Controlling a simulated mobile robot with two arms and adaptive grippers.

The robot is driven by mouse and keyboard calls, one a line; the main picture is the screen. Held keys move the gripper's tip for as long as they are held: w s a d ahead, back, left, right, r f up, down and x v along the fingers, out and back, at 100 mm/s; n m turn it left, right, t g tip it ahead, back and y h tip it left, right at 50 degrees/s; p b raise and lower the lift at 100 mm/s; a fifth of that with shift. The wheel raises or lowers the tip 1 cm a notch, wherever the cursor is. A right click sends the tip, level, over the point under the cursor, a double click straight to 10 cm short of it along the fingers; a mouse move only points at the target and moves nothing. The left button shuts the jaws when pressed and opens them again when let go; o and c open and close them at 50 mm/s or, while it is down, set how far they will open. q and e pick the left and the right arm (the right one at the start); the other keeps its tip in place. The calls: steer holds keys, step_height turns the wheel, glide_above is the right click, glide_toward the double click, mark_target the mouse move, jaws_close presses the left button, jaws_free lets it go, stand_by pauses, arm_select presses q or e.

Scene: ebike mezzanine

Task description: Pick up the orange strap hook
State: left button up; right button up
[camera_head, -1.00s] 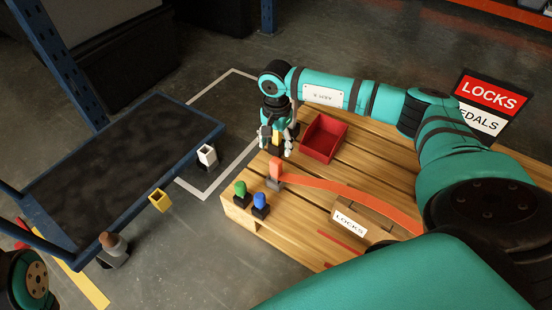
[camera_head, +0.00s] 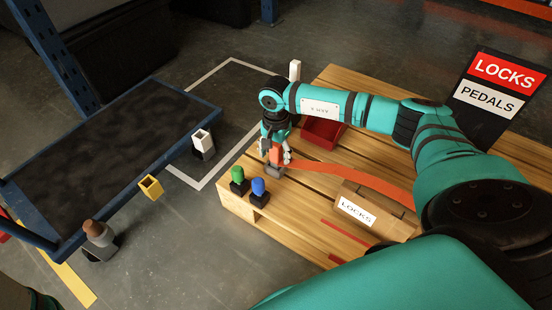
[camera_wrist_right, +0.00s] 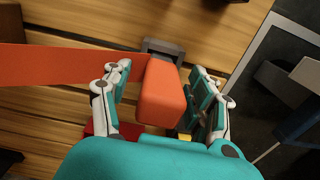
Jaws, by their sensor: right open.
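The orange strap hook (camera_head: 276,154) stands upright in a grey holder on the wooden pallet, with a long orange strap running from it to the right. In the right wrist view, the orange strap hook (camera_wrist_right: 160,94) is a rounded block between my two fingers, with the grey holder (camera_wrist_right: 163,47) beyond it. My right gripper (camera_head: 275,160) is open, its fingers on either side of the hook. In the wrist view a gap shows on the left side of the right gripper (camera_wrist_right: 160,74); contact on the other side is unclear. My left gripper is not in view.
Green (camera_head: 238,174) and blue (camera_head: 258,186) pegs stand close to the hook at the pallet's edge. A red bin (camera_head: 322,133) is partly hidden behind my right arm. A cardboard box labelled LOCKS (camera_head: 388,205) lies right. A dark blue-framed table (camera_head: 110,160) stands left, across open floor.

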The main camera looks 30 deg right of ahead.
jaws_close()
stand_by(0.4)
steer(key=shift+r, duration=0.1)
